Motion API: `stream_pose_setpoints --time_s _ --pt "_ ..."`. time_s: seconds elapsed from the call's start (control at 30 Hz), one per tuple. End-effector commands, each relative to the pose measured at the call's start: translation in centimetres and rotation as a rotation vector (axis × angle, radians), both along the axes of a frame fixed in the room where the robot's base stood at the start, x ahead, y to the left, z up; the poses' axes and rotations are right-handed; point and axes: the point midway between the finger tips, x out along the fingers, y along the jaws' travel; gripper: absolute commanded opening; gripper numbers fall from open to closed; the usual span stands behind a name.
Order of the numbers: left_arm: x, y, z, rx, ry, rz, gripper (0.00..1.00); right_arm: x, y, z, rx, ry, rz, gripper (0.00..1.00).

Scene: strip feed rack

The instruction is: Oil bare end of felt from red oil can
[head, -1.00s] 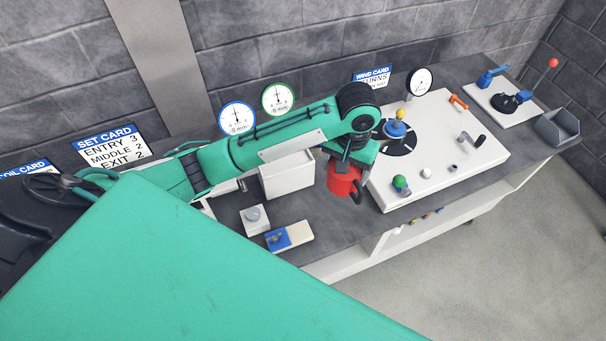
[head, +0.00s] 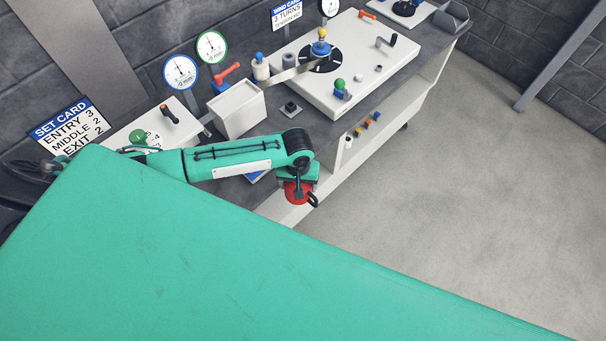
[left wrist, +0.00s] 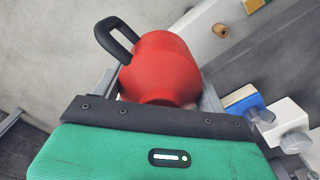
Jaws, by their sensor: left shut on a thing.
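The red oil can (head: 296,192) has a black loop handle. My left gripper (head: 299,183) is shut on it and holds it above the bench's front edge in the head view. The left wrist view shows the can (left wrist: 162,70) between the fingers, handle at upper left. A small block with a blue part and a tan part (left wrist: 243,98), possibly the felt in its holder, lies right of the can there. In the head view only a blue bit (head: 257,177) shows below my arm. I cannot tell the felt's bare end. My right gripper is not in view.
A white open box (head: 238,112) stands behind my left forearm. A white knobbed block (left wrist: 287,122) is beside the blue-and-tan block. The floor right of the bench is clear.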

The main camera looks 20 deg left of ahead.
Motion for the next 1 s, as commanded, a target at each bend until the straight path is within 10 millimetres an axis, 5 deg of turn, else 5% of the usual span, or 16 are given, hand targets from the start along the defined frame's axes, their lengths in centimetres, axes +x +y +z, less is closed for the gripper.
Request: stream_pose_setpoints --time_s 0.87,0.9,1.0 --pt "-0.7 -1.6 1.5 -0.529 0.217 0.002 0.19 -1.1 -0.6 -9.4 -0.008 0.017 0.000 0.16" --pt "-0.7 -1.6 1.9 -0.543 0.223 0.001 0.72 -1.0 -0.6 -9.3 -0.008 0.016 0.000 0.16" --pt "-0.8 -1.7 2.2 -0.538 0.223 0.000 0.52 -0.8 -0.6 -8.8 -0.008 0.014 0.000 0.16"
